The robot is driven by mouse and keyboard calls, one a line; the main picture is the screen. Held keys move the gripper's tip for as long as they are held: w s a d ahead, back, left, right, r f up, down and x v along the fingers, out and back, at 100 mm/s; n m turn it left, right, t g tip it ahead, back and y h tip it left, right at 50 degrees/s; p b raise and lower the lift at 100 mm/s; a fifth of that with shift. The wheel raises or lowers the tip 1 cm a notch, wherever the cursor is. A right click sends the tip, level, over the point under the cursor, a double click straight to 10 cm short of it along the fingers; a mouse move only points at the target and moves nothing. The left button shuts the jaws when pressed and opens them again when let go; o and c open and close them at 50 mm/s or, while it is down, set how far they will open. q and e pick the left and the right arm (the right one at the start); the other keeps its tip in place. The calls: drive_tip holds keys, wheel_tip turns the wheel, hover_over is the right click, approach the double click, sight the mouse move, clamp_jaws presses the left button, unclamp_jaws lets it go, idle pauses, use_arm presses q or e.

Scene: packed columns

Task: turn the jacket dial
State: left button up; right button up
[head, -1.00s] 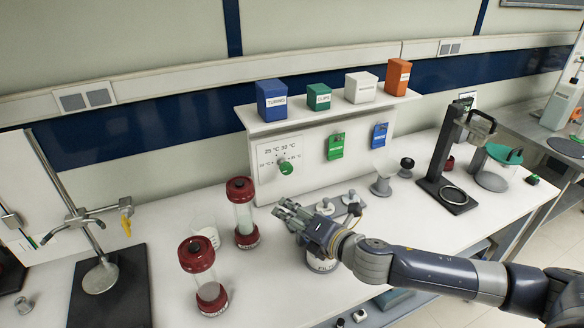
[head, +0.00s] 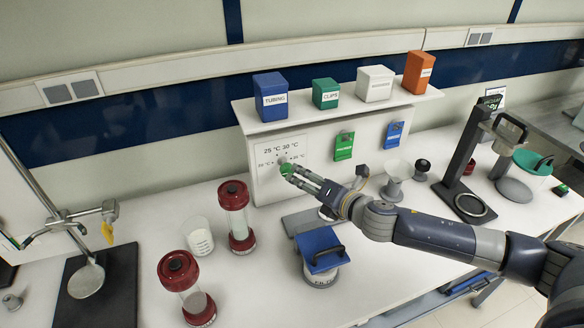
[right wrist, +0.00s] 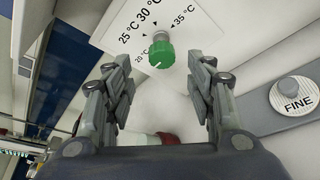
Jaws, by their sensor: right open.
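The jacket dial is a green knob (head: 287,169) on the white panel (head: 268,152), with temperature marks around it such as 25, 30 and 35 °C. My right gripper (head: 294,173) is at the dial in the head view and partly overlaps it. In the right wrist view the green dial (right wrist: 160,54) shows between and beyond the open fingers (right wrist: 160,92), with clear space on both sides. The fingers appear not to touch it. The white line on the knob points to the lower left there, toward the 20 °C mark. My left gripper is not in view.
Two red-capped columns (head: 235,215) (head: 181,285) and a beaker (head: 199,236) stand left of my right arm. A blue-topped container (head: 320,250) stands below the arm. Boxes (head: 270,97) line the shelf above.

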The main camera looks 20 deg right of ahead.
sight(290, 172)
drive_tip(key=p+x, duration=0.1)
drive_tip(key=x, duration=0.3)
drive_tip(key=shift+w, duration=0.45)
drive_tip(key=shift+x, duration=1.15)
drive_tip(key=shift+f, duration=0.15)
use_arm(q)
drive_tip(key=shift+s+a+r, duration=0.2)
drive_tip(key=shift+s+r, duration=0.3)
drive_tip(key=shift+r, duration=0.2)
use_arm(e)
drive_tip(key=c, duration=1.1)
